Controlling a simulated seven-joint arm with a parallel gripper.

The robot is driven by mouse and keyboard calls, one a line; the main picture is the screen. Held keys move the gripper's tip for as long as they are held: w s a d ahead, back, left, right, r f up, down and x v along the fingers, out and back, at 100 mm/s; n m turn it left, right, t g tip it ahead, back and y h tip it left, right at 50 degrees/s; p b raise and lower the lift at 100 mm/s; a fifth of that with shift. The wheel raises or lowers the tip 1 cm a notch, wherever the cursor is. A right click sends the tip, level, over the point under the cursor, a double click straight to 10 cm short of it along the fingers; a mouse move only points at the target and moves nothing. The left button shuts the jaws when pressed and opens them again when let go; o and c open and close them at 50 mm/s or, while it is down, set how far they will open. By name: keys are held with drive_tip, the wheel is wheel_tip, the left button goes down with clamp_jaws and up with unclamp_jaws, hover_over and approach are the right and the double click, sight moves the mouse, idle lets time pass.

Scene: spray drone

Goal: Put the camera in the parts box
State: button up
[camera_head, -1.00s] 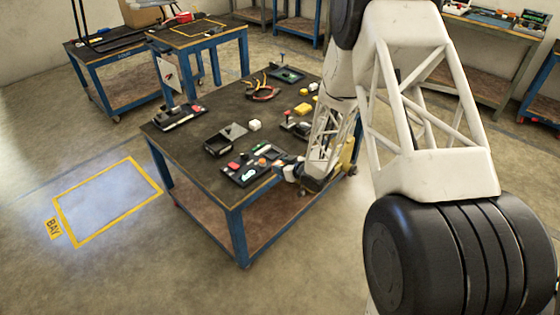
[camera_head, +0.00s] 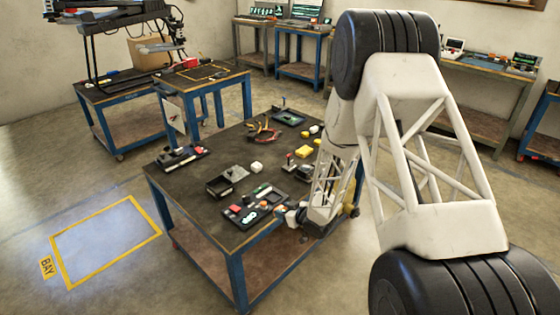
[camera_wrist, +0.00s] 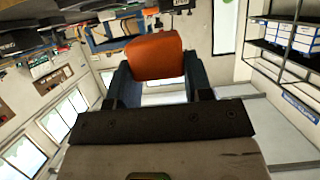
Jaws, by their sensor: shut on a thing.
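In the wrist view my gripper (camera_wrist: 157,66) is shut on an orange block-like piece (camera_wrist: 155,57), held between its two dark blue fingers. I cannot tell from its visible face whether this is the camera. In the head view my gripper (camera_head: 289,215) is small, low at the near right edge of the dark-topped table, beside a black tray (camera_head: 236,224) of small parts. An open dark box (camera_head: 213,188), which looks like the parts box, stands behind and left of that tray, apart from my gripper.
A white cube (camera_head: 257,167) and yellow blocks (camera_head: 304,151) lie behind the tray. Cables (camera_head: 264,133) lie farther back. A dark stand (camera_head: 181,158) is at the table's left edge. Bare tabletop lies between the box and the cables.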

drive_tip(key=shift+d+f, duration=0.1)
drive_tip(key=shift+w+d+f+m+t, duration=0.3)
drive_tip(key=shift+f, duration=0.2)
drive_tip(key=w+d+f+m+t+h, duration=0.1)
drive_tip(key=d+f+m+t+h, duration=0.2)
drive_tip(key=d+f+m+h, duration=0.5)
drive_tip(key=shift+w+d+f+h, duration=0.3)
drive_tip(key=shift+d+f+h, duration=0.5)
drive_tip(key=shift+d+f, duration=2.5)
drive_tip(key=shift+a+f, duration=0.5)
drive_tip(key=shift+f, duration=0.1)
